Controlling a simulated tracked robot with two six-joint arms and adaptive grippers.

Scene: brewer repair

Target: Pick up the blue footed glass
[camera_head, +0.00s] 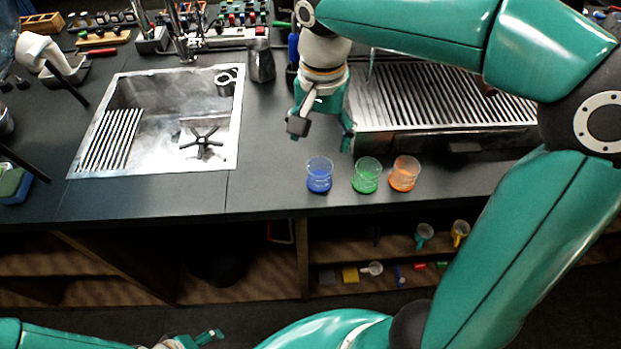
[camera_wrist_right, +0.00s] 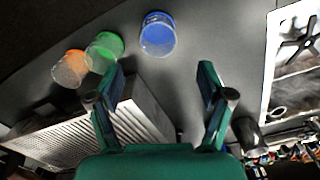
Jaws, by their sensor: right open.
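The blue footed glass (camera_head: 319,175) stands upright near the front edge of the black counter, leftmost of three glasses in a row. In the right wrist view the blue glass (camera_wrist_right: 158,36) is beyond my fingertips, roughly centred between them. My right gripper (camera_head: 322,132) is open and empty, above the counter just behind the blue glass and apart from it. Its two spread fingers also show in the right wrist view (camera_wrist_right: 160,80). My left gripper (camera_head: 205,338) shows only in part at the bottom edge, low in front of the counter.
A green glass (camera_head: 366,177) and an orange glass (camera_head: 404,175) stand close right of the blue one. A slatted metal drip tray (camera_head: 440,95) lies behind them. A steel sink (camera_head: 165,120) is at the left. A metal pitcher (camera_head: 261,63) stands behind. The counter left of the blue glass is clear.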

